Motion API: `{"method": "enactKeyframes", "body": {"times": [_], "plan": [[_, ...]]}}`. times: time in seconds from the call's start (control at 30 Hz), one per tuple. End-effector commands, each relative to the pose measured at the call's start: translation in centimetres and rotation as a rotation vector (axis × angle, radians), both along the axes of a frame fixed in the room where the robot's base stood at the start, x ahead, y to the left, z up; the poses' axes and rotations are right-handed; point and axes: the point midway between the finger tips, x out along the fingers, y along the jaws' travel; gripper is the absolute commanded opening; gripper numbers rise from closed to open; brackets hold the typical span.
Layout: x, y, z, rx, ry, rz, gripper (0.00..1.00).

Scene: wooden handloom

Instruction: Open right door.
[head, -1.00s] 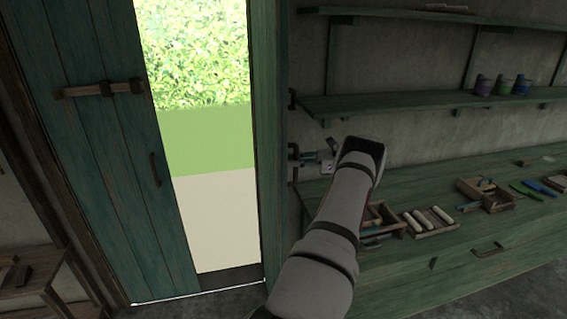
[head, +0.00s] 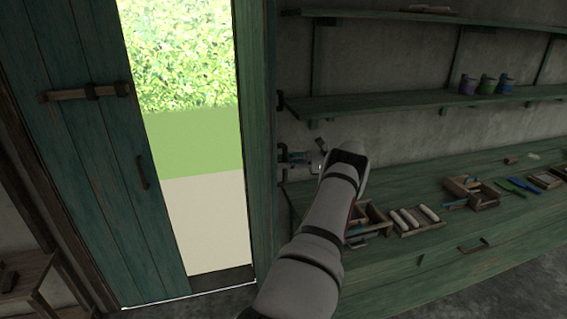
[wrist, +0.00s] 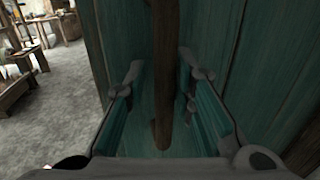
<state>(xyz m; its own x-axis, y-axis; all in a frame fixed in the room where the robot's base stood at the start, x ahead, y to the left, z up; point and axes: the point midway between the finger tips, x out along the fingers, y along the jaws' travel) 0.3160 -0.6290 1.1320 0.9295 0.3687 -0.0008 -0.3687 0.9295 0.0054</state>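The right door (head: 260,130) is a teal plank panel standing nearly edge-on, swung open at the right side of the doorway. Its dark vertical handle (wrist: 166,75) runs down the middle of the wrist view; in the head view it shows beside the door (head: 282,165). My gripper (wrist: 160,85) is open, one finger on each side of the handle, with gaps visible on both sides. In the head view my gripper (head: 292,158) is at the handle, partly hidden by my wrist. The left door (head: 85,150), with a wooden latch bar (head: 90,92), stands left of the opening.
A green workbench (head: 430,260) with small trays (head: 417,218) and tools lies right of my arm. A wall shelf (head: 390,101) with several small pots is above it. Bright ground and foliage (head: 185,55) show through the doorway. A wooden rack (head: 22,272) stands lower left.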

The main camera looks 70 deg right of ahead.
Motion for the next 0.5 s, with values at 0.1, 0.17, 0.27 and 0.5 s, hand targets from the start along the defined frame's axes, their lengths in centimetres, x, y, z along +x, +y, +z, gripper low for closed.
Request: {"method": "enactKeyframes", "body": {"times": [0.1,0.17,0.27,0.5], "plan": [[0.2,0.0,0.1,-0.003,-0.001,0.000,0.23],[0.2,-0.1,0.1,-0.002,-0.002,0.000,0.23],[0.2,-0.1,0.6,-0.004,-0.003,-0.001,0.23],[0.1,-0.1,4.3,-0.007,-0.002,-0.002,0.23]]}}
